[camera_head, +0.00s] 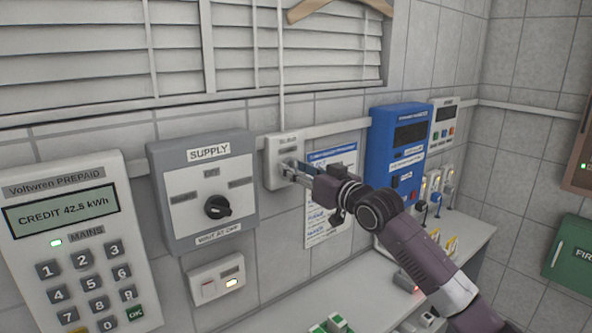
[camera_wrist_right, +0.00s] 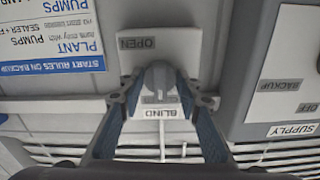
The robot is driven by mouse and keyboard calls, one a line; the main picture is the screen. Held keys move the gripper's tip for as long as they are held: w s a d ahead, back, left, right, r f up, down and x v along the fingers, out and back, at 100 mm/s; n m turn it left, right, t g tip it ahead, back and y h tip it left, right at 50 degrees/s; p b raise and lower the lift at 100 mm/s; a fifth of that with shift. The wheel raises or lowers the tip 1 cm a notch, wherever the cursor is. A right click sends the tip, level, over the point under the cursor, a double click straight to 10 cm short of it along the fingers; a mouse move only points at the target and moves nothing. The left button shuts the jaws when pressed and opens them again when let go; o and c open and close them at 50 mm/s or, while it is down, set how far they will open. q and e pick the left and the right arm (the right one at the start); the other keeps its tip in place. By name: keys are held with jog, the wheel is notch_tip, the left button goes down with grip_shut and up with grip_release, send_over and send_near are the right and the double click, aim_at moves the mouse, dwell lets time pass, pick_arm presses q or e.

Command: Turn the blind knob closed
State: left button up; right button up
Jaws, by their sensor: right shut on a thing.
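The blind control is a small pale box (camera_head: 284,152) on the tiled wall, right of the SUPPLY panel. Its round grey knob (camera_wrist_right: 160,82) shows in the wrist view, above a BLIND label (camera_wrist_right: 162,113); an OPEN label (camera_wrist_right: 137,42) is on the plate. My right gripper (camera_head: 291,168) reaches the box from the lower right. In the wrist view its two blue-padded fingers (camera_wrist_right: 160,92) are closed around the knob, one on each side. In the head view the gripper mostly hides the knob. My left gripper is not in view.
The SUPPLY panel (camera_head: 172,161) with a black knob and the prepaid meter (camera_head: 32,180) are left of the box. A blue unit (camera_head: 379,130) hangs to the right, behind my arm. A white counter (camera_head: 470,232) runs below. Slatted blinds (camera_head: 100,60) hang above.

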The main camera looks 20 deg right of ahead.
jog(key=shift+f, duration=0.25)
jog(key=o, duration=1.2)
jog(key=shift+r, duration=0.15)
jog(key=shift+c, duration=0.2)
jog(key=v, duration=1.2)
